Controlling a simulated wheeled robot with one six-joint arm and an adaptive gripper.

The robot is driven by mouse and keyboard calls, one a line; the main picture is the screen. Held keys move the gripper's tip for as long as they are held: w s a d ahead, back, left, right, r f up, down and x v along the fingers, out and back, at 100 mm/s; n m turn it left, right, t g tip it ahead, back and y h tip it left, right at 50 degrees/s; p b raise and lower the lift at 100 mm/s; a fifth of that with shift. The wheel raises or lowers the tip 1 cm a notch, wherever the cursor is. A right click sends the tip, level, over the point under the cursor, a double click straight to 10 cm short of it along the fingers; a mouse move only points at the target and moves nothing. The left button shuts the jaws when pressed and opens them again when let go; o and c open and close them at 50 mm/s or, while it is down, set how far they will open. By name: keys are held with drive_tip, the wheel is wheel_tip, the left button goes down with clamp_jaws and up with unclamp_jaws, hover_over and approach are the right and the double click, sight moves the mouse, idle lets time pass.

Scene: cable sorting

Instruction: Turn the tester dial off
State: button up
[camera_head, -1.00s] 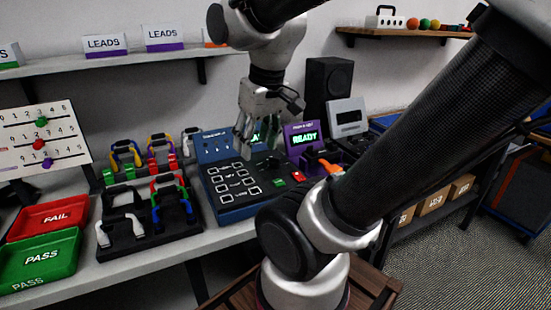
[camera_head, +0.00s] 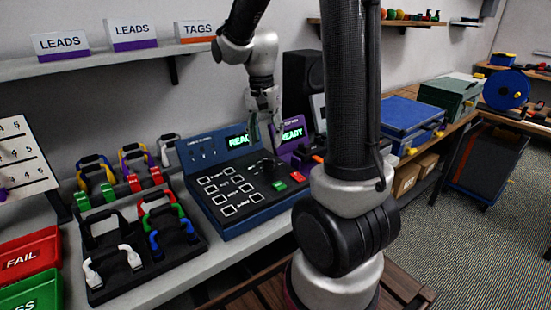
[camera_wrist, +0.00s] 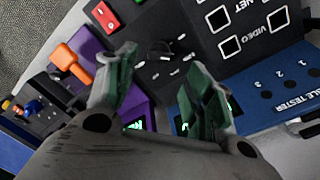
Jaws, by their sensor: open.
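The blue cable tester (camera_head: 255,210) stands on the bench with a lit READY display (camera_head: 237,140). My gripper (camera_head: 265,135) is above the back of the tester, near the display. In the wrist view my gripper (camera_wrist: 160,85) is open and empty, its green-tinted fingers on either side of the dial in the picture. It appears apart from the dial.
A red button (camera_head: 297,176) and a green button (camera_head: 280,186) sit close to the dial. A purple tester (camera_head: 290,148) with an orange lever (camera_wrist: 72,62) stands beside it. A black rack (camera_head: 150,245) of coloured leads stands left. A black speaker (camera_head: 300,85) is behind.

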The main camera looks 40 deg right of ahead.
sight(268, 159)
drive_tip(key=shift+f+m, duration=0.2)
drive_tip(key=shift+m, duration=0.2)
drive_tip(key=f, duration=0.7)
drive_tip(key=shift+s+d+f, duration=0.1)
drive_tip(key=shift+s+f, duration=0.1)
drive_tip(key=shift+s, duration=0.05)
drive_tip(key=c, duration=1)
